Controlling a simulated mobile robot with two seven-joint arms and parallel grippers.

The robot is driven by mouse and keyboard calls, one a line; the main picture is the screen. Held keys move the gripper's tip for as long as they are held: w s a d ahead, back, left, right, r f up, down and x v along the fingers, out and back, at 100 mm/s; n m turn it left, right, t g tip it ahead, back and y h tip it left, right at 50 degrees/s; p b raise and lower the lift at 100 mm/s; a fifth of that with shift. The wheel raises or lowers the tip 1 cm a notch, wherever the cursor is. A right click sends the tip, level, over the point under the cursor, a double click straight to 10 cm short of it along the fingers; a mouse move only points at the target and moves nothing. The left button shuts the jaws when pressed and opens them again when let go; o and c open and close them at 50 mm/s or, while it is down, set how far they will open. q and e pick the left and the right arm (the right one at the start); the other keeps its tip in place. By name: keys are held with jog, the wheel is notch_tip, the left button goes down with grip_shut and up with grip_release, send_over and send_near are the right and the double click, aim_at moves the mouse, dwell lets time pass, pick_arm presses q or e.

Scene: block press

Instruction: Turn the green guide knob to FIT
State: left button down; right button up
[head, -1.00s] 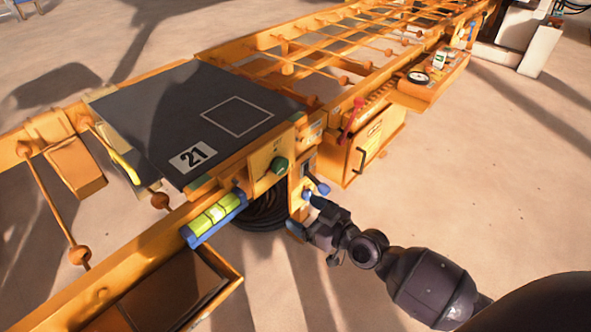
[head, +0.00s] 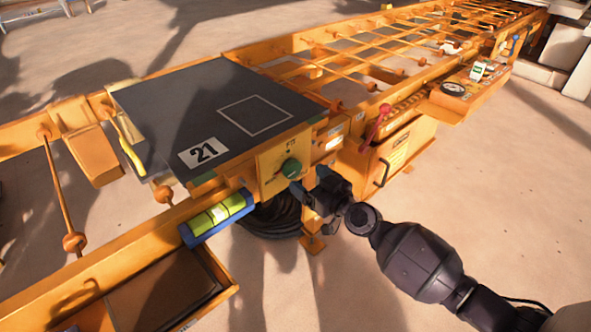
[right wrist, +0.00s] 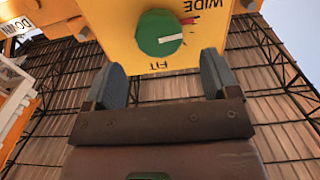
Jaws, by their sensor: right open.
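The green guide knob (head: 291,169) sits on the yellow front panel (head: 268,178) of the press table. In the right wrist view the knob (right wrist: 159,34) shows a white pointer line aimed to the right of the picture. The word FIT (right wrist: 158,66) lies below the knob and WIDE (right wrist: 205,4) above right, both upside down. My right gripper (head: 308,186) is open in front of the panel, just right of and below the knob. Its two fingers (right wrist: 160,80) stand apart on either side below the knob, with nothing between them. My left gripper is out of view.
A blue-framed yellow-green level (head: 217,217) sticks out left of the panel. A red-handled lever (head: 376,127) and an orange cabinet (head: 398,152) stand to the right. The dark plate (head: 170,110) marked 21 is bare.

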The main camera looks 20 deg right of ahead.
aim_at(295, 170)
jog(key=shift+x, duration=2.65)
jog(key=c, duration=0.9)
